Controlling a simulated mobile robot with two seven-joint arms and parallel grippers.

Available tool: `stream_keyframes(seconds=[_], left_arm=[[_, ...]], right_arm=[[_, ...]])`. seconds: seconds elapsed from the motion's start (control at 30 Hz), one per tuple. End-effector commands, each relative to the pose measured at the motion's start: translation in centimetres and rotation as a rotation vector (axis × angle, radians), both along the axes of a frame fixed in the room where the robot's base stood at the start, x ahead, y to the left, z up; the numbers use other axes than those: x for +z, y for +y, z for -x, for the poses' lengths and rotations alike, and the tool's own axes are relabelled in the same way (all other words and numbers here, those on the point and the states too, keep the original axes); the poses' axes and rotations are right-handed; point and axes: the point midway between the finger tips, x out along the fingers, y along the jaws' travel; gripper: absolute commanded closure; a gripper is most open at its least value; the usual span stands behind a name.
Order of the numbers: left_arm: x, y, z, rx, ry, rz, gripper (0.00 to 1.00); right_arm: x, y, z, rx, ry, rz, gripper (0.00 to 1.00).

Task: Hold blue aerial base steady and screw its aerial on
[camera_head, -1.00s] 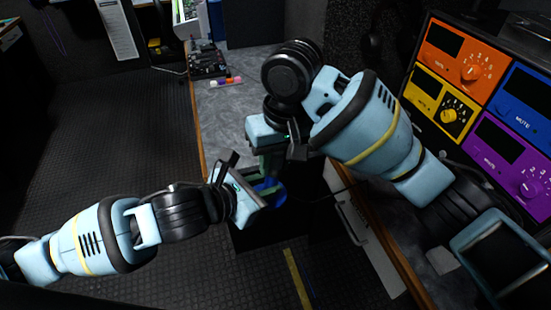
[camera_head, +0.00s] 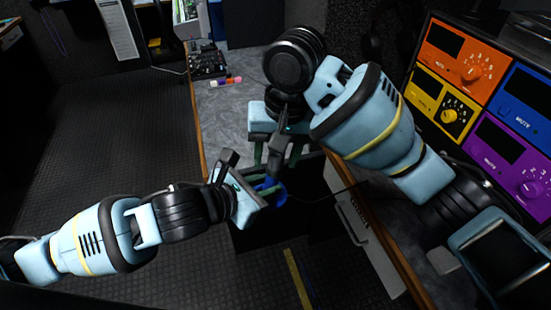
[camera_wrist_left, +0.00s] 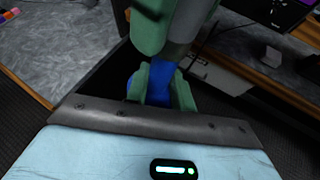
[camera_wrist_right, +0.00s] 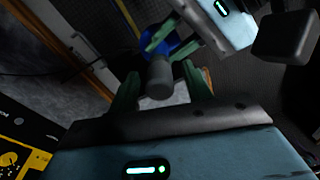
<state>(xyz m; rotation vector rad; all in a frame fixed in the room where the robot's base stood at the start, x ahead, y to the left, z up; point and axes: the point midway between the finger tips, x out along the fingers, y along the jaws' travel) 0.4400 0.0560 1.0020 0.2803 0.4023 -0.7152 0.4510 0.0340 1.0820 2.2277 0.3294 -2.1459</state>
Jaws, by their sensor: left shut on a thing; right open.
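The blue aerial base (camera_head: 272,192) is in my left gripper (camera_head: 262,188), which is shut on it; the left wrist view shows green fingers either side of the blue base (camera_wrist_left: 160,82). A dark grey aerial (camera_head: 279,150) stands over the base, and its rounded end (camera_wrist_right: 160,78) faces the right wrist camera. My right gripper (camera_head: 277,155) is open above the base, with its green fingers (camera_wrist_right: 160,92) on either side of the aerial and apart from it. Whether the aerial's lower end is seated in the base cannot be told.
A grey worktop (camera_head: 235,105) with a wooden edge runs behind the grippers. A panel of coloured units (camera_head: 470,60) stands at the right. Small coloured items (camera_head: 226,81) and dark equipment (camera_head: 208,62) lie at the worktop's far end. Dark floor is clear at the left.

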Motion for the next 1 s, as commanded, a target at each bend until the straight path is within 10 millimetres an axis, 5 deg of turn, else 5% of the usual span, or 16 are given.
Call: stream_keyframes(seconds=[0.23, 0.67, 1.0], left_arm=[[0.2, -0.1, 0.0, -0.001, -0.004, 0.003, 1.0], [0.2, -0.1, 0.0, -0.001, -0.004, 0.003, 1.0], [0.2, -0.1, 0.0, -0.001, -0.004, 0.003, 1.0]], right_arm=[[2.6, -0.4, 0.0, -0.001, -0.003, 0.001, 0.51], [2.8, -0.4, 0.0, 0.014, -0.005, 0.0, 0.55], [3.6, -0.2, -0.2, 0.417, -0.075, 0.009, 0.55]])
